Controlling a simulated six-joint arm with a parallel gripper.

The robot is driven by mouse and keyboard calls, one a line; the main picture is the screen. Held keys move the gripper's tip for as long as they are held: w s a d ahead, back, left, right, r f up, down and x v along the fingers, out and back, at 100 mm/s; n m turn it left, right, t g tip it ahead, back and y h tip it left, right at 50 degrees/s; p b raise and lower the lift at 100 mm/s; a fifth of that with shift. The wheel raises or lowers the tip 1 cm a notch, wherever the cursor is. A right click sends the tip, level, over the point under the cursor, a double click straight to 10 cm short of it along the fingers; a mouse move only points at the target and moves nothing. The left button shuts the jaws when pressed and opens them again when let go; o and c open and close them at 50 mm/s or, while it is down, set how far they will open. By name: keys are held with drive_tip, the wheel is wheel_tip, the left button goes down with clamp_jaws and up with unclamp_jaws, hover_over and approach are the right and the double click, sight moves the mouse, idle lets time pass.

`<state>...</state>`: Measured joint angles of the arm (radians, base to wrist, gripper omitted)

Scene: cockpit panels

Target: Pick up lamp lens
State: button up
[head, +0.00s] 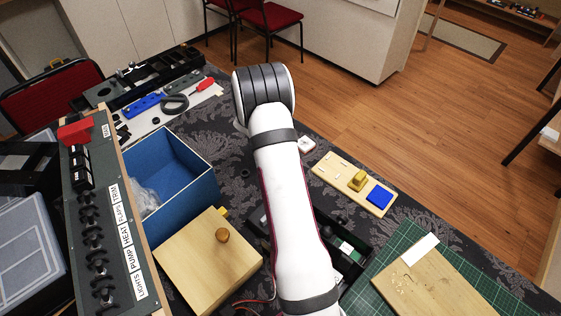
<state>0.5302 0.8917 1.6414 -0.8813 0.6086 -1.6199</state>
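I cannot pick out the lamp lens for certain. A wooden strip (335,171) right of my arm bears a yellow block-like part (358,181) and a flat blue square part (378,196); either could be a lens, but I cannot tell. A small white piece with a reddish centre (306,146) lies on the dark patterned cloth above the strip. My white arm runs up the middle of the view to a dark ribbed joint. My gripper is not visible, and the arm hides part of the table.
A blue open box (196,199) holds a clear plastic bag. A wooden box with a round knob (171,261) stands below it. A labelled switch panel (110,214) stands at left. A dark tray (348,262) sits partly behind my arm. A green cutting mat (388,278) bears a wooden board.

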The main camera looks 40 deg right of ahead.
drive_tip(key=c, duration=1.4)
drive_tip(key=shift+c, duration=0.2)
